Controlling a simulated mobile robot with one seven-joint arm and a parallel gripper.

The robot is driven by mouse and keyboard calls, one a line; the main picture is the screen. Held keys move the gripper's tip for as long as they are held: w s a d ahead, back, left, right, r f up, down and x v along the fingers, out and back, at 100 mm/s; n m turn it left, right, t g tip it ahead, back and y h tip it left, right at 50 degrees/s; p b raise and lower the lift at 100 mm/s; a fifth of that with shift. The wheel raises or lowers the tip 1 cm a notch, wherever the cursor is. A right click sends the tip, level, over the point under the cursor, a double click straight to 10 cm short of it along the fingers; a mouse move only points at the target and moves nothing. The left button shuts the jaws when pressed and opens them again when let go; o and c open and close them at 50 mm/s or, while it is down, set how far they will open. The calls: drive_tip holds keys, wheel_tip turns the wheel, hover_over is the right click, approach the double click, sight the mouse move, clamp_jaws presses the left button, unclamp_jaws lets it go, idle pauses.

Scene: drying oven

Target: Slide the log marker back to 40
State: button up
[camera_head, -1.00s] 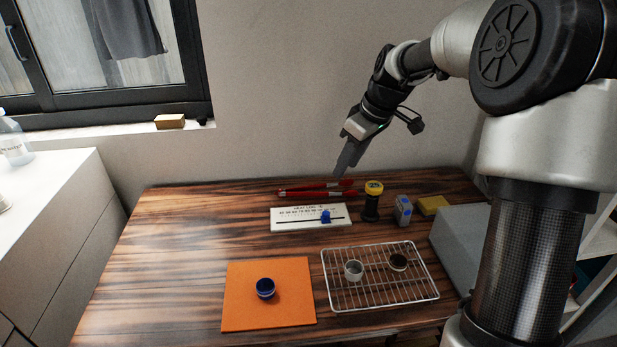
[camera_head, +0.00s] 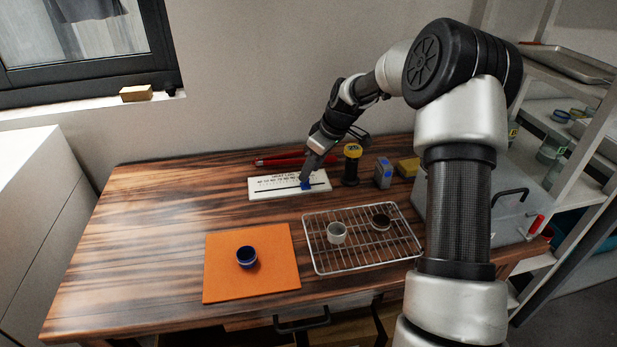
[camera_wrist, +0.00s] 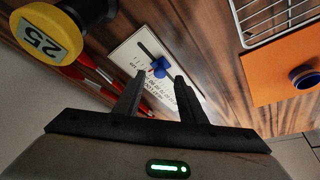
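The white log board (camera_head: 262,187) lies on the wooden table toward the back, with a dark slot and a row of printed marks. Its blue marker (camera_head: 306,185) sits on the slot right of the board's middle. My gripper (camera_head: 305,178) is down over the board at the marker in the head view. In the wrist view the marker (camera_wrist: 160,66) shows just beyond the two fingertips, roughly between them. The fingers (camera_wrist: 154,78) are apart with nothing held. The printed numbers are too small to read for certain.
A yellow-topped black cylinder (camera_head: 351,167) stands close right of the board, with a grey-blue block (camera_head: 383,173) beyond it. Red-handled tools (camera_head: 275,160) lie behind. In front are an orange mat (camera_head: 222,275) with a blue cup (camera_head: 246,257) and a wire rack (camera_head: 318,262) with two cups.

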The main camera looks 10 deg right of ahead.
drive_tip(key=shift+x, duration=1.4)
clamp_jaws()
hover_over(256, 191)
drive_tip(key=s+d, duration=0.2)
drive_tip(key=shift+w+a+r, duration=0.1)
drive_tip(key=shift+w+a, duration=0.1)
unclamp_jaws()
drive_tip(key=shift+a, duration=0.1)
